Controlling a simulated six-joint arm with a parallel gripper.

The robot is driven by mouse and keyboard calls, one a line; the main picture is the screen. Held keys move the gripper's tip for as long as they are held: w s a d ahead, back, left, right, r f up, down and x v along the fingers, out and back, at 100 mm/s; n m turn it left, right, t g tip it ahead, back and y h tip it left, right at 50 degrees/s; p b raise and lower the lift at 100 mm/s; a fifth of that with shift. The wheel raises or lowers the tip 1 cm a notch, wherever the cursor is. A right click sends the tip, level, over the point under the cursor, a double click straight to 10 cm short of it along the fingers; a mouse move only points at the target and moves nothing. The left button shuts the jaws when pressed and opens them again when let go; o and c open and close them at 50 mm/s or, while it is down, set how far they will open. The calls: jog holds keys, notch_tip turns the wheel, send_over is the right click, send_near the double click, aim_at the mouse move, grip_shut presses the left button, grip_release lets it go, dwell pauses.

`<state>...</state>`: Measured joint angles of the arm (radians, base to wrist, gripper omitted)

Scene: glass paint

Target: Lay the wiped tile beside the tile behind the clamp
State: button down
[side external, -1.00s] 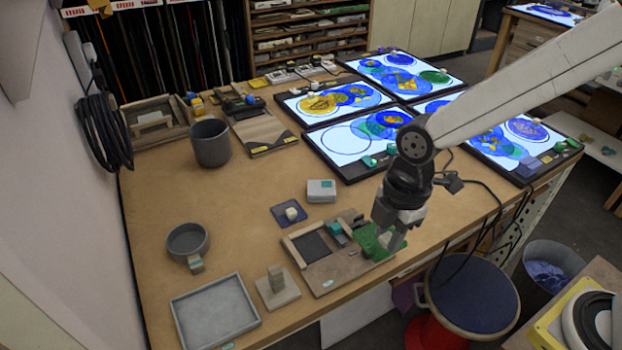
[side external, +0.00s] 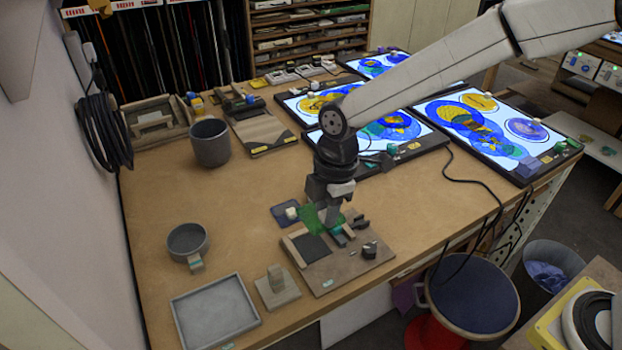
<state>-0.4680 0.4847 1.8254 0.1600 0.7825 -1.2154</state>
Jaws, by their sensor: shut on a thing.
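My gripper (side external: 329,219) is shut on a translucent green tile (side external: 313,217) and holds it tilted over the back of a wooden fixture board (side external: 345,273). The fingertips are small and partly hidden. A dark blue tile (side external: 279,214) with a small pale block (side external: 292,212) on it lies on the table just left of the green tile, which seems to overlap it in the picture. The board carries pale rails, a dark pad (side external: 311,247), a teal-marked block (side external: 338,237) and a small dark fitting (side external: 370,249). I cannot tell which part is the clamp.
A grey tray (side external: 215,312), a stone block on a base (side external: 277,288) and a round grey dish (side external: 187,241) stand to the front left. A grey pot (side external: 210,143) and lit panels (side external: 490,130) are farther back. The table's middle left is clear.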

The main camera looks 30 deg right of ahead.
jog(key=w+a+f, duration=0.2)
jog(key=w+a, duration=0.3)
jog(key=w, duration=0.3)
send_over(251, 235)
jog(key=shift+d+f, duration=0.2)
jog(key=shift+f, duration=2.65)
jog(key=shift+f, duration=0.1)
jog(key=shift+f, duration=2.3)
jog(key=shift+f, duration=0.6)
jog(key=shift+c, duration=1.9)
grip_release()
